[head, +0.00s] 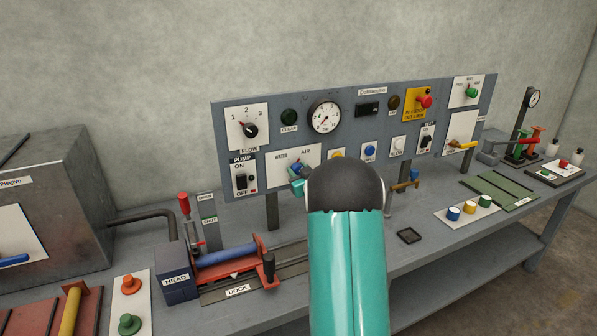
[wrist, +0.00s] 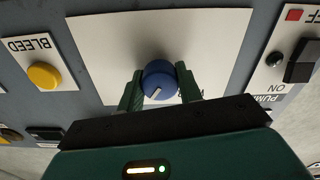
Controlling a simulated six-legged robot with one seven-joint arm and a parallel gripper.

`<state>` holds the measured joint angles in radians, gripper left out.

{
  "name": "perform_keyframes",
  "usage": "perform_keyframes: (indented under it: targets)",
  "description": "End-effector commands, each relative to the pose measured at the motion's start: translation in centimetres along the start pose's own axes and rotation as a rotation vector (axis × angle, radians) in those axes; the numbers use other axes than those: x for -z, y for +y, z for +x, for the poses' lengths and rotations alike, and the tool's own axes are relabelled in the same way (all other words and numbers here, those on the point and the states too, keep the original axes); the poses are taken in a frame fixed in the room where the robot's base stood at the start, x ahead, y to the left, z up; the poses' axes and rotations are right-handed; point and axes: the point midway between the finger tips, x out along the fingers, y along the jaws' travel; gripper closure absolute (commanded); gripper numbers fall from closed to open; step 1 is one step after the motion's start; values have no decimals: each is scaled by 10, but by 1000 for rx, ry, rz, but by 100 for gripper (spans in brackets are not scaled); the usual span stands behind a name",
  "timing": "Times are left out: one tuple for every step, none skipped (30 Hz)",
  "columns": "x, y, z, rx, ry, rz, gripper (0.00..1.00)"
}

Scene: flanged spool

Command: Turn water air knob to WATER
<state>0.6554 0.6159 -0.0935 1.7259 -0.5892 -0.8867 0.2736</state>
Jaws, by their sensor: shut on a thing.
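The blue water/air knob (head: 304,170) sits on a white plate (head: 283,166) labelled WATER at left and AIR at upper right in the head view. In the wrist view, which is upside down, the knob (wrist: 158,78) lies between the two fingers of my gripper (wrist: 159,86), which is shut on it. Its white mark points to the lower left there, away from a partly hidden label on the right. In the head view my gripper (head: 298,179) is at the plate and my arm hides part of the panel.
The pump switch (head: 241,181) is left of the plate, with the flow knob (head: 250,129) above. The yellow BLEED button (wrist: 44,75) is on the plate's other side. A red-framed dock (head: 235,262) with a blue cylinder stands on the bench below.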

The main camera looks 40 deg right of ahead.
Motion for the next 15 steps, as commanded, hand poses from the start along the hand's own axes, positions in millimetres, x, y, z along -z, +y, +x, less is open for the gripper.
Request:
perform_keyframes:
  targets:
    - [0,0,0,1,0,-8,88]
    - [0,-1,0,1,0,-14,88]
    - [0,-1,0,1,0,-25,88]
    - [0,-1,0,1,0,-36,88]
    - [0,-1,0,1,0,-48,88]
    - [0,-1,0,1,0,-65,88]
    - [0,0,0,1,-1,-81,88]
    - [0,0,0,0,-1,-97,88]
    - [0,0,0,0,-1,-122,88]
    - [0,0,0,0,-1,-142,88]
    - [0,-1,0,1,-1,-163,88]
    - [0,-1,0,1,-1,-194,88]
    - [0,-1,0,1,-1,-219,88]
    - [0,-1,0,1,-1,-244,88]
    - [0,-1,0,1,-1,-279,88]
